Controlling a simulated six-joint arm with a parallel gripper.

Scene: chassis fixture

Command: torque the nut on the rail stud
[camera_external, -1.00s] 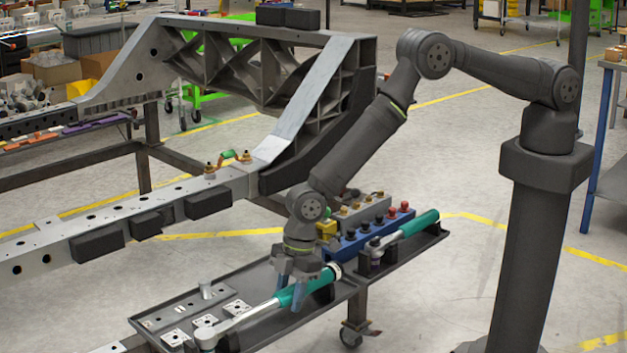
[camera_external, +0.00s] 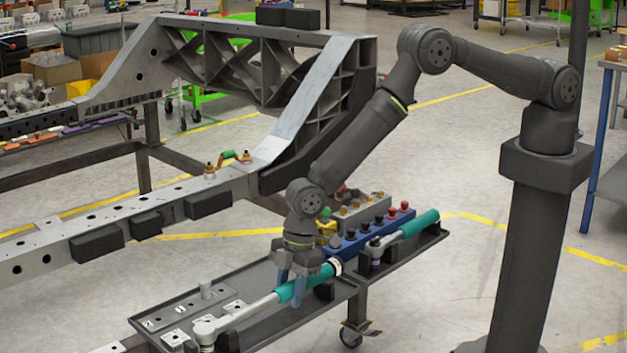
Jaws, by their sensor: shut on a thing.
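My gripper (camera_external: 290,290) is shut on the green handle of a torque wrench (camera_external: 247,312) at the tray. The wrench's silver shaft runs down left to its ratchet head (camera_external: 205,330) near the tray's front edge. On the chassis rail (camera_external: 150,220) stand brass-coloured studs with nuts (camera_external: 210,171), and a small green-handled orange part (camera_external: 228,156) sits between two of them. The rail studs are well away from my gripper, up and to the left. I cannot tell which nut is the task's.
A second green-handled wrench (camera_external: 405,230) lies on the tray's right part. The grey tray (camera_external: 262,275) also holds metal plates (camera_external: 190,312). Black blocks (camera_external: 97,243) line the rail's near side.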

